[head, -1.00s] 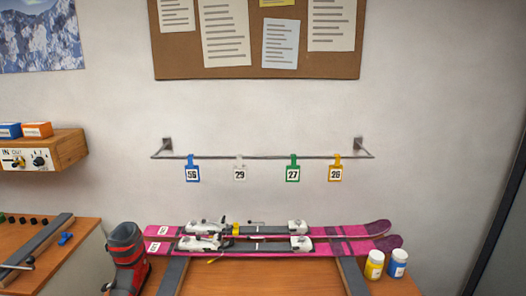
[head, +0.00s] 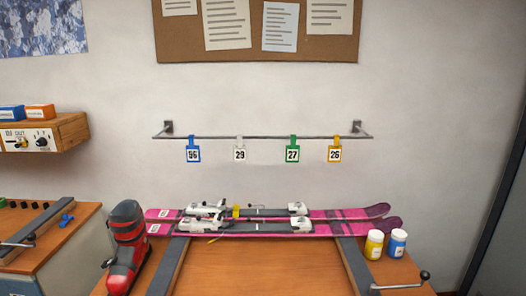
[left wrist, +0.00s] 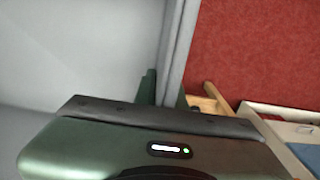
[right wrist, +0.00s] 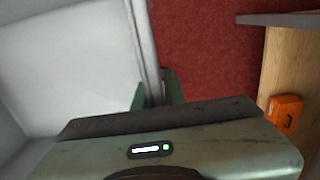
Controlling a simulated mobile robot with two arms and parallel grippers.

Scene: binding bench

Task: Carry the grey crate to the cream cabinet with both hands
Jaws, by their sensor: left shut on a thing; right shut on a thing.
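In the left wrist view, the grey crate (left wrist: 178,45) shows as a pale wall with its rim running up the picture. My left gripper (left wrist: 163,90) has its green fingers on either side of that rim and is shut on it. In the right wrist view, the crate (right wrist: 70,60) shows as a broad light grey surface and a rim. My right gripper (right wrist: 158,92) is shut on that rim in the same way. The visible part of the crate is bare. The head view shows neither gripper nor crate. I cannot make out the cream cabinet for certain.
A wooden bench (head: 250,272) with pink skis (head: 345,228), a ski boot (head: 127,250) and two small jars stands against the wall. Another bench (head: 62,245) is at left. Red surface (left wrist: 265,45) lies beyond the crate; an orange box (right wrist: 285,112) rests on wood.

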